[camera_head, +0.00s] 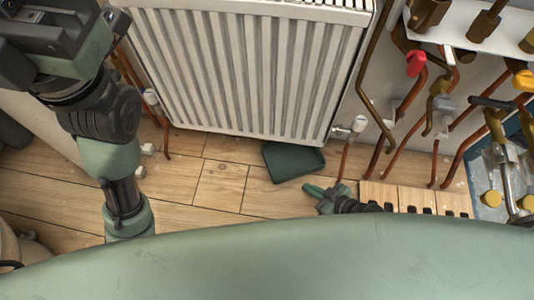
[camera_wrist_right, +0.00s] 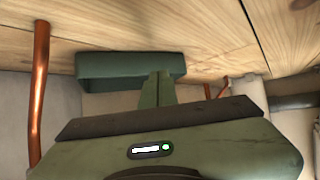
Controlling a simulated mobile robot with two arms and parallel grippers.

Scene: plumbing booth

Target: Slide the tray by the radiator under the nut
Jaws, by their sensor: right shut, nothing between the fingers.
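The dark green tray (camera_head: 293,162) lies on the wooden floor at the foot of the white radiator (camera_head: 250,70), near its lower right corner. In the right wrist view the tray (camera_wrist_right: 110,70) shows its side wall. My right gripper (camera_head: 312,190) is low by the floor, just in front of the tray's right part. Its shut, empty fingers (camera_wrist_right: 157,88) overlap the tray wall in the wrist view; I cannot tell whether they touch. A white valve fitting (camera_head: 348,130) sits at the radiator's lower right; I cannot make out the nut there. My left gripper (camera_head: 50,40) is at the upper left, partly cut off.
Copper pipes (camera_head: 345,160) rise right of the tray; one copper pipe (camera_wrist_right: 38,90) stands at left in the wrist view. A slotted wooden piece (camera_head: 415,198) lies at right. Valves (camera_head: 440,100) and more pipes crowd the right wall. Floor left of the tray is clear.

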